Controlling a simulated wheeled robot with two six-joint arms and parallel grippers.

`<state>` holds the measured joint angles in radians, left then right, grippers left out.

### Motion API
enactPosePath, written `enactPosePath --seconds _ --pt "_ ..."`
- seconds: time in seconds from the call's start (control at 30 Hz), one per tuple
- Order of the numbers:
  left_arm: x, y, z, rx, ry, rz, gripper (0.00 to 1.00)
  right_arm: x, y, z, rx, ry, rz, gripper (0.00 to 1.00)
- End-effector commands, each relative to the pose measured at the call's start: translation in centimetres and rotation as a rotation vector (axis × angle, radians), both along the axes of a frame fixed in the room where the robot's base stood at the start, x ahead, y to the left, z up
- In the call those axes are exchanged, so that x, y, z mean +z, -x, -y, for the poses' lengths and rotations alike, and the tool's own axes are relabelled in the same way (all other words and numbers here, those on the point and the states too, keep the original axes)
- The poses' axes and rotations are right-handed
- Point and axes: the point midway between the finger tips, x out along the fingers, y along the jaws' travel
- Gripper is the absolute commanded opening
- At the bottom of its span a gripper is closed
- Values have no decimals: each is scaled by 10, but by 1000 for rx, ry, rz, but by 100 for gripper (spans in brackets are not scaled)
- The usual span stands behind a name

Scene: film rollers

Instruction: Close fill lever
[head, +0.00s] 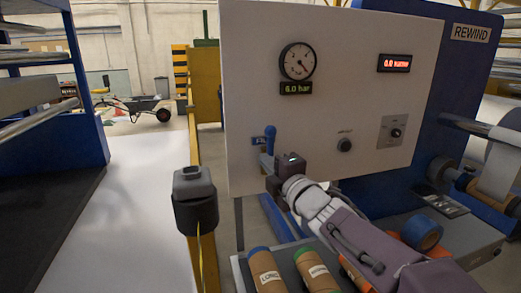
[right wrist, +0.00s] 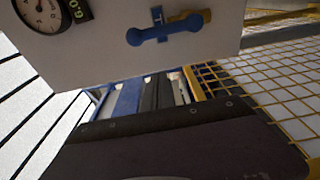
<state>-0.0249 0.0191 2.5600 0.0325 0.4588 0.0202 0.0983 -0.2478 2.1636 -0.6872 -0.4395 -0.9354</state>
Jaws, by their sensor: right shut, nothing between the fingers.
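The blue fill lever (head: 269,138) is on the left part of the white panel (head: 240,60), beside a small blue label. It points up, with its knob at the top. In the right wrist view the lever (right wrist: 165,29) lies across the top of the picture, knob to the left. My right gripper (head: 267,161) is shut and empty, just below the lever in the head view. It hides the panel behind it and perhaps the lever's lower end. I cannot tell whether it touches the lever. My left gripper is not in view.
A pressure gauge (head: 297,61), a 6.0 bar display (head: 296,88) and a knob switch (head: 396,132) are on the panel. A grey-topped black post (head: 194,195) stands to the left. Several cardboard cores (head: 267,271) lie below my right arm.

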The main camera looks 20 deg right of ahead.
Motion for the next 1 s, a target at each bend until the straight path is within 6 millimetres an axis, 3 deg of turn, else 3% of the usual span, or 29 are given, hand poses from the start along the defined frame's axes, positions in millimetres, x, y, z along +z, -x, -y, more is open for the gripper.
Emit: enactPosePath --seconds 0.27,0.7,0.8,1.0 --pt "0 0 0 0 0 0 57 -1 -10 -2 1 -2 -4 0" --pt "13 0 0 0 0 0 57 0 -101 -18 1 -4 -7 0" --pt "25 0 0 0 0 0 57 4 -97 2 -7 -1 -5 0" --pt "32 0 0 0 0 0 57 1 -93 20 -5 -2 -3 0"
